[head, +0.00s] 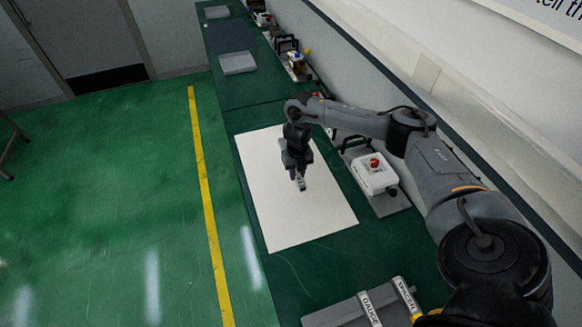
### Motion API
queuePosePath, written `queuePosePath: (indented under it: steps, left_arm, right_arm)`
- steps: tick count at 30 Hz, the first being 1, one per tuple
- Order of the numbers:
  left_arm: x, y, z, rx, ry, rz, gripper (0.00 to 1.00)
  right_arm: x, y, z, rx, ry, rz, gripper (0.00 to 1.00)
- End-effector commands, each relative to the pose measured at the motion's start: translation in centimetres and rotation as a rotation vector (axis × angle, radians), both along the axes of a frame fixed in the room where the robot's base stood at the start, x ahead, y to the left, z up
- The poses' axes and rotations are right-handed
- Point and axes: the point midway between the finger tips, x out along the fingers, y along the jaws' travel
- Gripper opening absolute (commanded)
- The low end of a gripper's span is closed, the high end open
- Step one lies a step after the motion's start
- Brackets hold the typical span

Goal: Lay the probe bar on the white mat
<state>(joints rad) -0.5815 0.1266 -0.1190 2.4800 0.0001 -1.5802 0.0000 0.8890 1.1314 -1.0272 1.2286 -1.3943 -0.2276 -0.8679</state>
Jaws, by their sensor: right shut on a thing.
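The white mat (318,217) lies flat on the green bench in the middle of the head view. My right gripper (299,180) is over the mat, pointing down, and it is shut on a small light bar, which I take as the probe bar (302,186). Only a short end of the bar shows below the fingers, and no label on it can be read. I cannot tell whether the bar touches the mat or hangs just above it. My left gripper is not in view.
A grey holder (337,316) at the bottom carries a bar marked GAUGE (370,309) and a bar marked SPACER (407,297). A white box with a red button (374,174) stands right of the mat. A grey tray (238,63) lies farther back. The mat's front part is clear.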

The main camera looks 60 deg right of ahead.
Motion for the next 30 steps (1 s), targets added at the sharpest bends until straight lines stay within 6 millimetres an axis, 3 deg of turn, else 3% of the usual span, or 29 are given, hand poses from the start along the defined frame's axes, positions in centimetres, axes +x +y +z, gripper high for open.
queuePosePath:
  steps: [11,30]
  left_arm:
    - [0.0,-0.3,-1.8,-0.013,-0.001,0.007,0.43]
    - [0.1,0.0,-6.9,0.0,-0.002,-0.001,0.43]
  right_arm:
    - [0.0,0.1,-2.1,0.002,-0.001,0.0,0.0]
    - [0.0,0.1,-7.8,0.002,-0.001,0.0,0.0]
